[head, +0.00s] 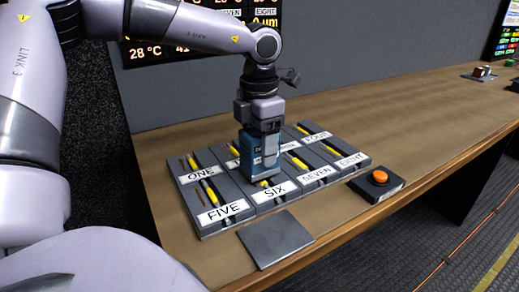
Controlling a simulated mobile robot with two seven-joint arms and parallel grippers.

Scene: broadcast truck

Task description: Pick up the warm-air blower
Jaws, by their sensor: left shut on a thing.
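My left gripper (267,140) points down over the middle of the numbered panel. It is shut on a blue, boxy thing (246,146), which looks like the warm-air blower. The gripper hides part of it. The blue thing is upright just above or touching the panel near the SIX label; I cannot tell which. My right gripper is not in view.
The dark panel (232,211) on the wooden bench (400,110) has several labelled slots with yellow parts. A flat grey plate (275,239) lies in front. An orange button (379,177) sits on a black box to the right. The bench beyond is mostly clear.

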